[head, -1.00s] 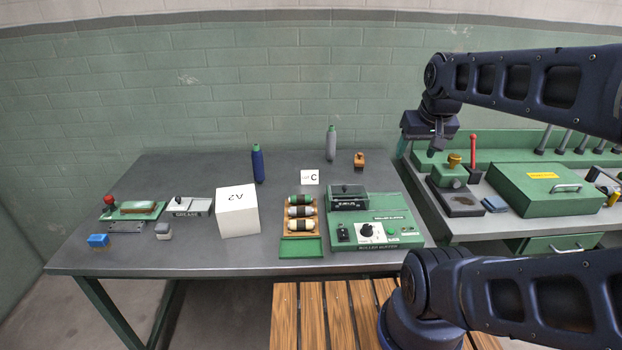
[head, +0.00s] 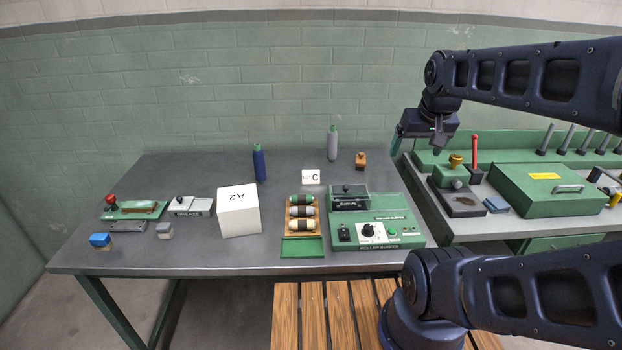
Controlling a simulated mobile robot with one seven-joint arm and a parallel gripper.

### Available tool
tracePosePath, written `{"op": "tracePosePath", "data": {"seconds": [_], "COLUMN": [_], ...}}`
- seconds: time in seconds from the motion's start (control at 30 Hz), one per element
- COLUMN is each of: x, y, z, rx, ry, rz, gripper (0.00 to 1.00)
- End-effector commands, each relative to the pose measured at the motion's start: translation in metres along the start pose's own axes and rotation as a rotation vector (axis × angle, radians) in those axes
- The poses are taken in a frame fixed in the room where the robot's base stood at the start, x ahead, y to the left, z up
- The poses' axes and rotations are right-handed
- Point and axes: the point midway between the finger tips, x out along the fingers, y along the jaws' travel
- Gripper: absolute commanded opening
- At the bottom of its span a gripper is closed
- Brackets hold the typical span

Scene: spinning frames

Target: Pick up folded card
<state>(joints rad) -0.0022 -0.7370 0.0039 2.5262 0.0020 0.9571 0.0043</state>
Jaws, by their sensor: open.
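A small white folded card (head: 312,177) marked "LOT C" stands upright toward the back middle of the grey table, behind the tray of rollers. My gripper (head: 437,143) is at the upper right, above the gap between the two tables. It points down and is open and empty, well to the right of the card and apart from it.
A white box (head: 239,212) marked "A2" and a roller tray (head: 302,246) stand in front of the card. A green machine (head: 405,234) is at right. A blue bottle (head: 259,163), a grey bottle (head: 332,143) and an orange-brown object (head: 360,161) stand behind.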

Motion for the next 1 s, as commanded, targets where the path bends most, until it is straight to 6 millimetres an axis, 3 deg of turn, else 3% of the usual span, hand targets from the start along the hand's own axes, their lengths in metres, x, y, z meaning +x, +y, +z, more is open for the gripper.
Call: {"op": "tracePosePath", "data": {"seconds": [0.47,0.77,1.0], "x": [0.032,0.072,0.115], "y": [-0.032,-0.065,-0.097], "z": [-0.096,-0.155,-0.197], "rx": [0.002,0.003,0.003], "ry": [-0.101,-0.166,-0.218], "rz": [-0.023,-0.030,-0.031], "gripper": [0.89,0.89,0.89]}}
